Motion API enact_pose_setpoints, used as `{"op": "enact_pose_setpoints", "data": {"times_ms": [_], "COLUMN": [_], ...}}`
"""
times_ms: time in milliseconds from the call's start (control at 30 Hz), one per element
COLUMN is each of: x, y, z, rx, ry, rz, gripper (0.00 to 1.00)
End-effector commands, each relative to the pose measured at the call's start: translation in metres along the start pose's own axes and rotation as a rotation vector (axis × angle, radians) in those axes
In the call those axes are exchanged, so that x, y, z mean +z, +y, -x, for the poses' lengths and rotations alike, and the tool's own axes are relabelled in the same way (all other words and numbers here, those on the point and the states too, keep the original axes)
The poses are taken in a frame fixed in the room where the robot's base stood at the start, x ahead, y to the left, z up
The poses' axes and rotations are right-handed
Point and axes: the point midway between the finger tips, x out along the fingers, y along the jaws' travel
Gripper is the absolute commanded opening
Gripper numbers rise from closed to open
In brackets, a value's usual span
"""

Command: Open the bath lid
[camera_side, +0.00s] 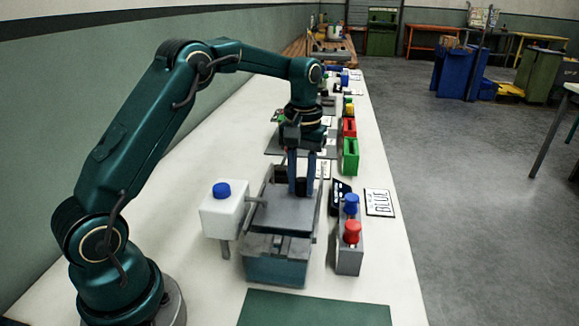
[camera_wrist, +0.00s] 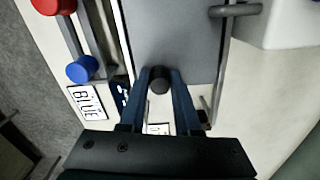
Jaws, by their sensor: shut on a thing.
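The bath (camera_side: 275,268) is a grey-blue box on the white bench in the side view. Its flat grey lid (camera_side: 285,213) lies over the top and also fills the middle of the wrist view (camera_wrist: 178,40). A round black knob (camera_wrist: 159,80) stands on the lid near one end. My gripper (camera_side: 301,190) points down over the far part of the lid. In the wrist view its two blue fingers (camera_wrist: 160,78) are shut on the knob, one on each side. I cannot tell whether the lid is raised at all.
A white tank with a blue cap (camera_side: 222,209) stands left of the bath. A grey block with blue and red knobs (camera_side: 349,247) stands to the right, beside a BLUE sign (camera_side: 378,203). Green (camera_side: 350,157) and red (camera_side: 349,128) boxes stand further back. A dark green mat (camera_side: 312,309) lies in front.

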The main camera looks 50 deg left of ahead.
Motion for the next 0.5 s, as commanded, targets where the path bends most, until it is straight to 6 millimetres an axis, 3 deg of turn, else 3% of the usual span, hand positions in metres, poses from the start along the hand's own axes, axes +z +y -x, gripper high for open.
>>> {"op": "enact_pose_setpoints", "data": {"times_ms": [200,500], "x": [-0.022,-0.03], "y": [-0.003,-0.005], "z": [0.002,0.002], "rx": [0.007,0.008], "ry": [0.01,0.013], "rz": [0.002,-0.001], "gripper": [0.0,0.0]}}
